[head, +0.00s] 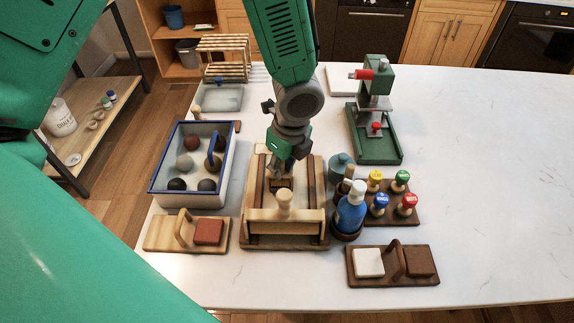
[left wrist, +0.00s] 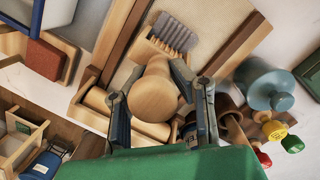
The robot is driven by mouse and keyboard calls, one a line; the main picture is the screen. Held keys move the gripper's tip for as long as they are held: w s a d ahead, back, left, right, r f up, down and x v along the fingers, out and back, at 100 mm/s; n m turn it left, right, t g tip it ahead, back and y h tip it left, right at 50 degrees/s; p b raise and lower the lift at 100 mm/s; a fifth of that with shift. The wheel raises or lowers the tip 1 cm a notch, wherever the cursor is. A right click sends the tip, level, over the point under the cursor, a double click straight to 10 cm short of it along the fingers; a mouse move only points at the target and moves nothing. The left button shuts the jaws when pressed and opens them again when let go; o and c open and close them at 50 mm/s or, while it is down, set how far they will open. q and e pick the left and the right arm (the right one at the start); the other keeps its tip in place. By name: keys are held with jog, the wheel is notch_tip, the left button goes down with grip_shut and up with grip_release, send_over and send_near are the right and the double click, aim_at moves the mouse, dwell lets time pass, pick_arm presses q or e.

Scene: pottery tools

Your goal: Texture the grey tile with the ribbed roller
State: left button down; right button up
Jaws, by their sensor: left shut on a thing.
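My left gripper (head: 284,168) reaches down over the wooden rolling frame (head: 322,190). In the left wrist view my left gripper (left wrist: 150,85) is shut on a pale wooden knob (left wrist: 152,95), one finger on each side; the knob also shows in the head view (head: 285,202). A pale wooden bar (left wrist: 138,122) lies across the frame beside the knob; I cannot make out ribs on it. A grey piece with parallel ridges (left wrist: 175,33), apparently the tile, lies just beyond the knob between the side rails. My right gripper is not in view.
A blue-rimmed tray of clay balls (head: 152,180) and a board with a red tile (head: 208,232) stand left. Right are a blue bottle (head: 350,210), several stamps (head: 381,203) and a green press (head: 375,140). The far right tabletop is clear.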

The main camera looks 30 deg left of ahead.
pick_arm(q)
jog(key=shift+s+d+f, duration=0.1)
jog(key=shift+s, duration=0.1)
jog(key=r+p, duration=0.2)
jog(key=shift+w+r+p, duration=0.2)
jog(key=shift+r+p, duration=0.1)
jog(key=shift+p, duration=0.1)
jog(key=shift+r, duration=1.75)
jog(key=shift+s, duration=0.1)
